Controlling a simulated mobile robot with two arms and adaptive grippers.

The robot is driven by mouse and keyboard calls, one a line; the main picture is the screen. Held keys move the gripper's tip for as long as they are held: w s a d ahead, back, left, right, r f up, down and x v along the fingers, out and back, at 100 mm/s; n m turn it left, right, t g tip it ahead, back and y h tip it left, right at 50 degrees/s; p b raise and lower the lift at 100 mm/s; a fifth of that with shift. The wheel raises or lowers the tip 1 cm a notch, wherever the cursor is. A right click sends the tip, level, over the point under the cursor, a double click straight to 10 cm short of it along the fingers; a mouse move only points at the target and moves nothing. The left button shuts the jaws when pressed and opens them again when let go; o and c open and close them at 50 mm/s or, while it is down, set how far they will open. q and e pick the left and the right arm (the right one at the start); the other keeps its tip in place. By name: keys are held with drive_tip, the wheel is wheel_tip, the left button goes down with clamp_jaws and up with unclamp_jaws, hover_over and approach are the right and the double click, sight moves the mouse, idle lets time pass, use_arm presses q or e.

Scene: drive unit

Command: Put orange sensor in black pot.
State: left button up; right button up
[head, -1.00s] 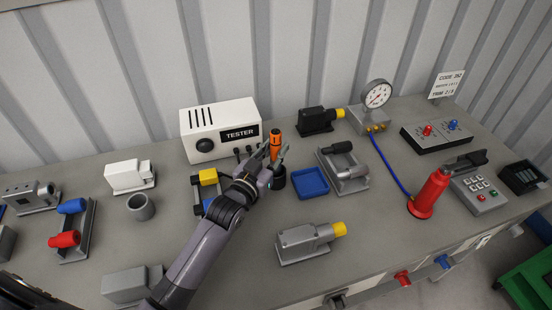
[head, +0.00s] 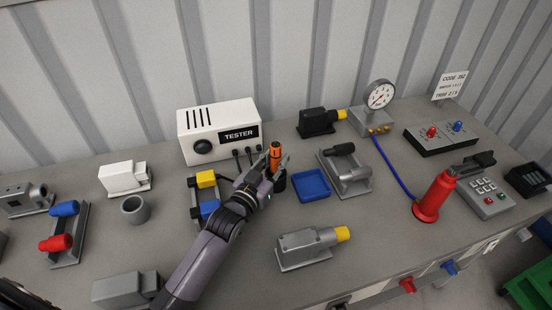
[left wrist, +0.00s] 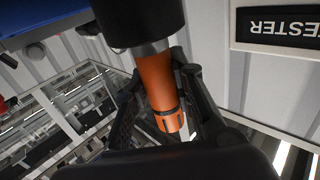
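The orange sensor (head: 275,158) stands upright at the black pot (head: 280,183), in front of the tester. In the left wrist view, which is upside down, the orange sensor (left wrist: 157,85) has its silver end at the mouth of the black pot (left wrist: 140,20). Its lower end seems to be at or just inside the rim; how deep is hidden. My left gripper (head: 276,165) has its fingers on either side of the sensor. In the left wrist view its fingers (left wrist: 155,75) lie close against the orange body and seem shut on it. My right gripper is not in view.
The white tester (head: 215,128) stands close behind, with its cables beside the pot. An empty blue tray (head: 311,186) is just right of the pot. A yellow and blue part (head: 206,192) lies left of my gripper.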

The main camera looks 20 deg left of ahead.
use_arm(q)
drive_tip(key=o, duration=0.4)
drive_tip(key=shift+r, duration=0.2)
drive_tip(key=s, duration=0.4)
drive_tip(key=s+a, duration=0.1)
drive_tip(key=s, duration=0.3)
drive_tip(key=s+a+r+b, duration=0.1)
drive_tip(key=s, duration=0.2)
drive_tip(key=shift+s+a, duration=0.2)
drive_tip(key=shift+s, duration=0.2)
